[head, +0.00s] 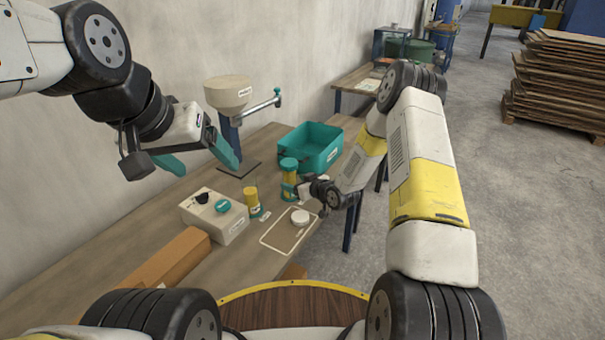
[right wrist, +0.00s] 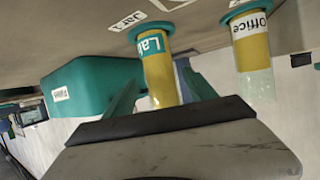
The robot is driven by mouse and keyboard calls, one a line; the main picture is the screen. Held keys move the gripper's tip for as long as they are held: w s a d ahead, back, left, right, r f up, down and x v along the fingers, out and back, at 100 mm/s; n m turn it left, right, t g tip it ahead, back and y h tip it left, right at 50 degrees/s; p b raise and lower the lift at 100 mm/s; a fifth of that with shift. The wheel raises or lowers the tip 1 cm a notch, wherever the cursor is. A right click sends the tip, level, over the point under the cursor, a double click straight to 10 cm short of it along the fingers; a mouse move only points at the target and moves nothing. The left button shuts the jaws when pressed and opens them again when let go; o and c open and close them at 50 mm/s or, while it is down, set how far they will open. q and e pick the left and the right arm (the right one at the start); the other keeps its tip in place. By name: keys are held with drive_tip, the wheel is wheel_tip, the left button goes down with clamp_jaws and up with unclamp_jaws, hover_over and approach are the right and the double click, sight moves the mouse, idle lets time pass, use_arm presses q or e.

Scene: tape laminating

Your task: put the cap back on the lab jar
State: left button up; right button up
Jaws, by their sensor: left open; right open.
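The lab jar (head: 289,179) stands upright on the table, with yellow contents and a teal base. In the head view my right gripper (head: 306,190) is beside this jar. My left gripper (head: 207,167) is open and empty, raised above the table's left part.
The office jar (right wrist: 252,50) stands nearby, clear at the top with no cap visible. A white disc (head: 300,216) lies on a marked mat (head: 276,241). A teal bin (head: 322,158), a boxy device (head: 205,222) and a hopper stand (head: 228,97) surround the jars.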

drive_tip(key=v, duration=0.8)
drive_tip(key=s+d+r+m+g+h, duration=0.1)
drive_tip(key=s+d+r+h, duration=0.15)
drive_tip(key=r, duration=0.45)
drive_tip(key=s+d+r+m+h, duration=0.1)
drive_tip(key=s+d+r, duration=0.15)
drive_tip(key=r, duration=0.45)
drive_tip(key=s+d+r+m+g+h, duration=0.15)
drive_tip(key=d+r, duration=0.25)
drive_tip(key=r, duration=0.4)
drive_tip(key=s+r+m, duration=0.1)
drive_tip(key=s+r, duration=0.2)
drive_tip(key=s, duration=0.5)
drive_tip(key=s+r+g, duration=0.1)
drive_tip(key=s+r, duration=0.2)
drive_tip(key=s, duration=0.6)
drive_tip(key=s+a+r+m+g, duration=0.1)
drive_tip(key=s+r, duration=0.2)
drive_tip(key=s, duration=0.6)
drive_tip(key=shift+s+r+m, duration=0.25)
drive_tip(key=shift+r+m, duration=0.1)
drive_tip(key=shift+r, duration=0.05)
